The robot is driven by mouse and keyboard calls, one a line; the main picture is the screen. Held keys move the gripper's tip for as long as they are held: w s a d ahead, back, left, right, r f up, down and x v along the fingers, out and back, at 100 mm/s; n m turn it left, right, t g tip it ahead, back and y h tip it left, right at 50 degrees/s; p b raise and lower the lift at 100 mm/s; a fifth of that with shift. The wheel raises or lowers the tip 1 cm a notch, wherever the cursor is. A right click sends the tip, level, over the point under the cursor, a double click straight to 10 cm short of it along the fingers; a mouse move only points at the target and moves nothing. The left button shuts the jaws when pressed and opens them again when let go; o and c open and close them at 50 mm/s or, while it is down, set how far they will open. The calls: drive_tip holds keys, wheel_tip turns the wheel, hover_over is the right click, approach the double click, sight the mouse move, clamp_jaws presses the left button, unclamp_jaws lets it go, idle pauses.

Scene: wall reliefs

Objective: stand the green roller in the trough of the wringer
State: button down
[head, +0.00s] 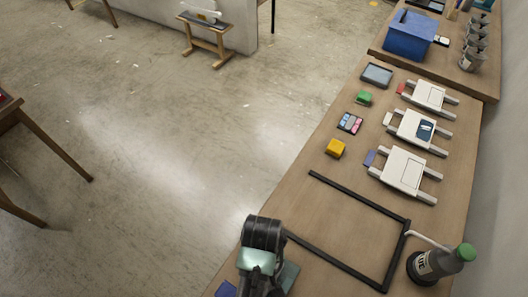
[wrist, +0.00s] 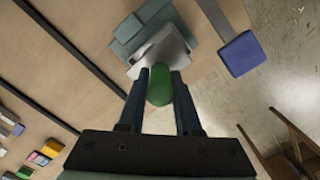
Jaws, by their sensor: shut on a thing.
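My gripper (wrist: 160,72) is shut on the green roller (wrist: 158,88). The roller shows as a rounded green end between the two dark fingers. Past the fingertips in the wrist view is a teal stepped block with a grey metal plate, which looks like the wringer (wrist: 128,35). The fingertips overlap the plate's near edge in the picture; I cannot tell whether the roller touches it. The trough cannot be made out clearly. In the head view, a teal edge of the wringer (head: 289,274) shows beside my arm, which hides the gripper and roller.
A blue block (wrist: 240,53) lies beside the wringer near the table edge. A dark frame (head: 345,266) lies flat on the table (head: 310,225). A green-capped bottle (head: 436,264) stands at right. Yellow (head: 335,148) and green blocks (head: 364,97) and white panels (head: 404,172) are farther back.

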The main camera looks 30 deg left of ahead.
drive_tip(key=shift+f, duration=2.25)
drive_tip(key=shift+f, duration=0.1)
drive_tip(key=shift+s+d+f, duration=0.1)
drive_tip(key=shift+s+f, duration=0.05)
drive_tip(key=shift+f, duration=0.4)
drive_tip(key=c, duration=0.9)
unclamp_jaws()
drive_tip(key=o, duration=0.3)
drive_tip(key=shift+r, duration=0.15)
